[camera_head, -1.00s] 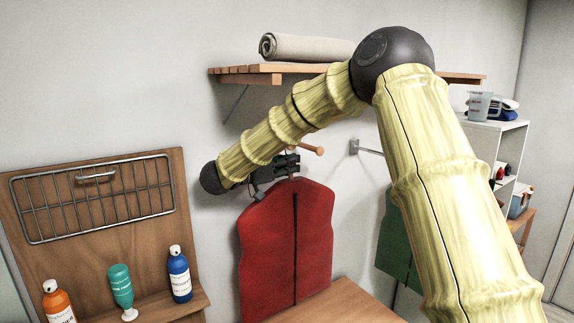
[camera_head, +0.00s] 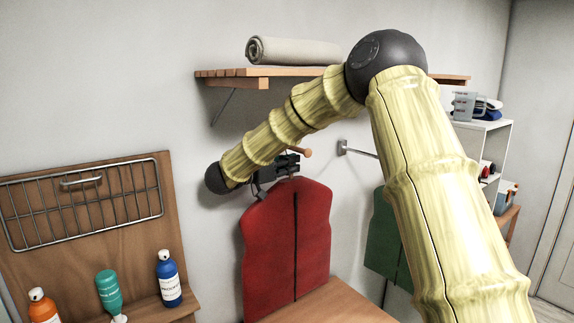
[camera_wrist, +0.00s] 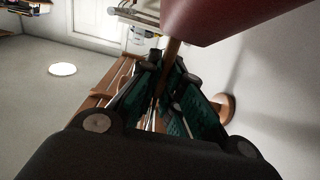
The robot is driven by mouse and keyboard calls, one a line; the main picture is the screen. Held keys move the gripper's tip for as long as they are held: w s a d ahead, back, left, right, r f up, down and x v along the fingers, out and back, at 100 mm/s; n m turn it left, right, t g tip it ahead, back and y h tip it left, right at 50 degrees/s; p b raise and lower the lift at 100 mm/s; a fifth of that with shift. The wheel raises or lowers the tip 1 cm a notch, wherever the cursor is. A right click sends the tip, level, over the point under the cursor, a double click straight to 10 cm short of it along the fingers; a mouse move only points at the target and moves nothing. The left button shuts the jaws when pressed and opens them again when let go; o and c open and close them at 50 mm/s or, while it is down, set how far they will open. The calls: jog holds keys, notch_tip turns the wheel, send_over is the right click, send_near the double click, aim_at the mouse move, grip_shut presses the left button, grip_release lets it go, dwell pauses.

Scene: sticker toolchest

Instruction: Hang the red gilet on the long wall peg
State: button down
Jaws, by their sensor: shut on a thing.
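The red gilet (camera_head: 287,245) hangs upright below my gripper (camera_head: 285,168) in the head view, with its dark front seam facing the camera. My gripper is shut at the top of the gilet, seemingly on a brown strip or hanger part (camera_wrist: 171,58) between the jaws in the wrist view. The gilet also fills the top of the wrist view (camera_wrist: 235,14). A wooden peg (camera_head: 303,152) shows just behind and right of my gripper. A metal wall peg (camera_head: 345,148) stands further right, its far end hidden by my arm. I cannot tell whether gilet and wooden peg touch.
A wooden shelf (camera_head: 235,75) with a rolled mat (camera_head: 292,51) is above. A green garment (camera_head: 385,235) hangs to the right, partly behind my arm. A wooden surface (camera_head: 330,302) lies below the gilet. Bottles and a wire rack (camera_head: 85,200) are at left.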

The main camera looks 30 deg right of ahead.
aim_at(298, 177)
jog(key=shift+w+d, duration=0.1)
jog(key=shift+d, duration=1)
jog(key=shift+d+f, duration=0.45)
jog(key=shift+f, duration=0.3)
jog(key=c, duration=1.5)
grip_release()
jog(key=shift+f, duration=0.1)
jog(key=a, duration=0.8)
jog(key=s+a, duration=0.1)
jog(key=a, duration=0.3)
